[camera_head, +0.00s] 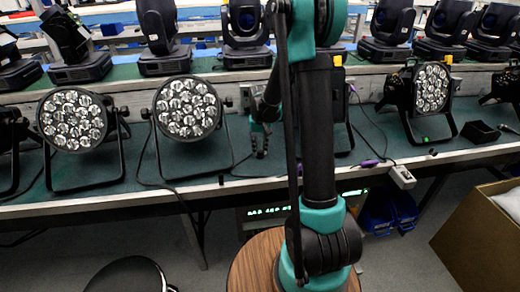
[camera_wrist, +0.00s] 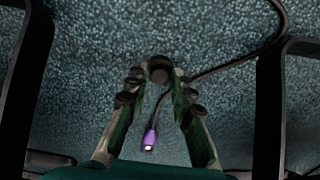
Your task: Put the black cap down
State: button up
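In the wrist view, the small round black cap (camera_wrist: 160,68) sits between the two fingertips of my gripper (camera_wrist: 159,76). The fingers lean in and appear shut on it. The teal worktop (camera_wrist: 90,70) fills the view behind the cap; I cannot tell the gap between them. In the head view, my gripper (camera_head: 260,151) points down over the worktop (camera_head: 228,150), right of the middle par can (camera_head: 188,108). The cap cannot be made out there.
A cable with a purple connector (camera_wrist: 150,138) lies on the worktop beneath my fingers. Another par can (camera_head: 432,88) stands at the right, near an open black box (camera_head: 480,132). A power strip (camera_head: 402,177) is at the front edge. Moving-head lights (camera_head: 245,28) line the back shelf.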

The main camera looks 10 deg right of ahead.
aim_at(260, 152)
jog(key=shift+o, duration=1.1)
jog(key=shift+r, duration=0.15)
notch_tip(260, 152, up, 11)
jog(key=s+d+f+t, duration=0.2)
jog(key=s+f, duration=0.1)
jog(key=s, duration=0.9)
jog(key=s+d+f+t, duration=0.2)
jog(key=s+f, duration=0.1)
jog(key=s, duration=1)
jog(key=shift+f, duration=0.35)
